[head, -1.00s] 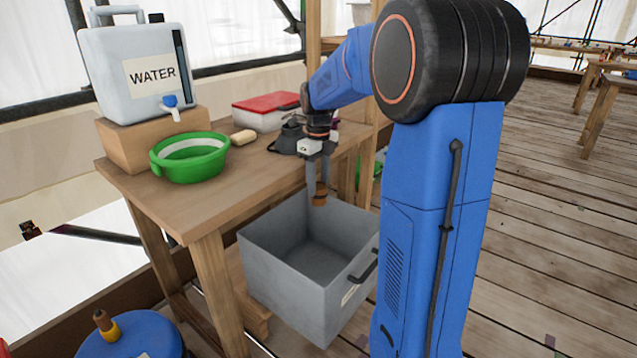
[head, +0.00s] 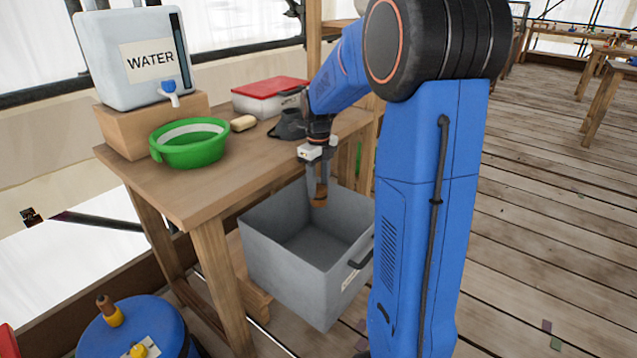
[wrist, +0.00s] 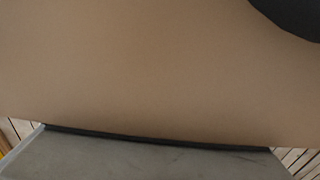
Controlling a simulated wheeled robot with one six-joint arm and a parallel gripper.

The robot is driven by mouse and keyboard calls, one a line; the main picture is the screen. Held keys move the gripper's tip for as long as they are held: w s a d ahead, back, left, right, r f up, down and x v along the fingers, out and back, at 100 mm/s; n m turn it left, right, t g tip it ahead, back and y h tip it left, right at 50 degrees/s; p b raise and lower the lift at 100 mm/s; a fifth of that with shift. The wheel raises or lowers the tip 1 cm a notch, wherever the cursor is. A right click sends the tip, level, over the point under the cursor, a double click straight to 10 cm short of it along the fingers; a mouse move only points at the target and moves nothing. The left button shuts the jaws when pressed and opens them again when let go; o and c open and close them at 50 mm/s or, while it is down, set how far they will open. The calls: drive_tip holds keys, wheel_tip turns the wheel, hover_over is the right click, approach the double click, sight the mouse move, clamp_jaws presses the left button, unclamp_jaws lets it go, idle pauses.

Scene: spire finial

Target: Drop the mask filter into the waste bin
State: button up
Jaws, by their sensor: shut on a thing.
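The mask filter (head: 319,200) is a small brown-orange piece at the tips of my gripper (head: 318,190). My gripper points down and is shut on it. The waste bin (head: 288,268) is a grey open box with a dark handle, on the floor beside the wooden table. In the head view the filter appears over the bin's opening, near its back; its exact height against the rim is hard to tell. In the wrist view a large tan surface (wrist: 140,70), probably the filter close up, fills most of the picture, with a grey surface, probably the bin, below it.
The wooden table (head: 205,200) holds a green basin (head: 190,155), a water container (head: 135,65), a red-lidded box (head: 268,97) and a dark mask-like item (head: 287,127). A blue drum (head: 130,325) stands at the lower left. The plank floor at right is open.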

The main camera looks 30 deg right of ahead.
sight(319, 187)
drive_tip(key=o, duration=1.1)
drive_tip(key=shift+r, duration=0.1)
wheel_tip(319, 187, up, 17)
drive_tip(key=shift+r, duration=0.15)
